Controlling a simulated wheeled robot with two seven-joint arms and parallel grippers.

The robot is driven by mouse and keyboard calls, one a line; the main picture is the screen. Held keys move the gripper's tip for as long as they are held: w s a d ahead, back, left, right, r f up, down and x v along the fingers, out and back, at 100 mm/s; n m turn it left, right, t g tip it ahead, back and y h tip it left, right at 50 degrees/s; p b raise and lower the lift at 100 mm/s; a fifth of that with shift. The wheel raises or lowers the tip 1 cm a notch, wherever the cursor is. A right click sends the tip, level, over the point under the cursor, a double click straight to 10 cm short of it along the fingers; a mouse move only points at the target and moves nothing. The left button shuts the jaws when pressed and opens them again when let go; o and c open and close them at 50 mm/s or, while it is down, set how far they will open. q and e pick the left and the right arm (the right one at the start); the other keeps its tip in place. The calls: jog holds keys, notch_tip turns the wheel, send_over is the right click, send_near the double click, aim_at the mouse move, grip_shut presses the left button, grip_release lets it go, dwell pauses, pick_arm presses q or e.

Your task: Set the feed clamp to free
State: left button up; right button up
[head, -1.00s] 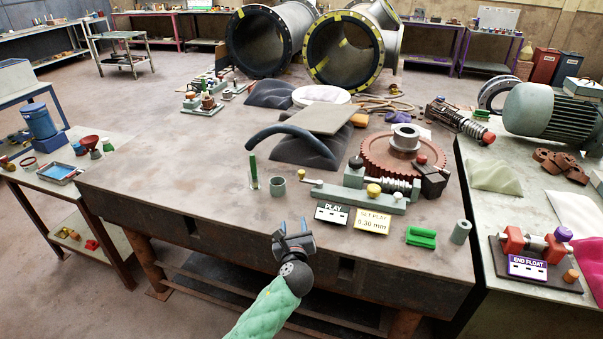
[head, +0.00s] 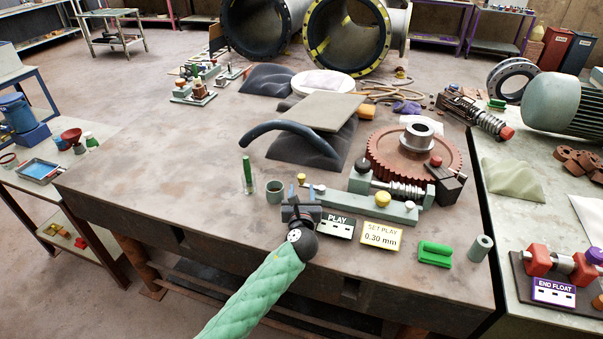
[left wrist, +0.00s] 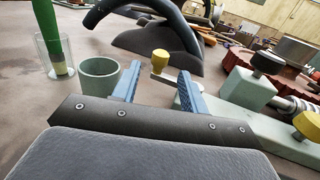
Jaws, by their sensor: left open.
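A worm-gear fixture with a pale green base (head: 345,202) stands on the big table; no part of it is labelled as the feed clamp. It carries a black knob (head: 362,166) on a green block, a yellow knob (head: 382,178) and a crank with a yellow handle at its left end. In the left wrist view that crank handle (left wrist: 160,62) shows beyond and between my blue fingertips, apart from them. The black knob (left wrist: 267,62) and yellow knob (left wrist: 309,124) are to the right. My left gripper (head: 300,191) is open and empty at the fixture's left end. My right gripper is not in view.
A green cup (head: 274,191) and a glass with a green rod (head: 248,178) stand just left of my left gripper. The PLAY display (head: 336,226) and yellow SET PLAY card (head: 381,234) lie in front of the fixture.

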aim_at(301, 180)
pick_arm(q)
jog(key=w+p, duration=0.1)
jog(key=w, duration=0.4)
jog(key=shift+r, duration=0.1)
jog(key=shift+w+p, duration=0.4)
jog(key=shift+w, duration=0.45)
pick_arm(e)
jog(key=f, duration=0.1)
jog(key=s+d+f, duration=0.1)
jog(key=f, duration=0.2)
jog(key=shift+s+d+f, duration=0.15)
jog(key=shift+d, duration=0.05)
pick_arm(q)
grip_shut()
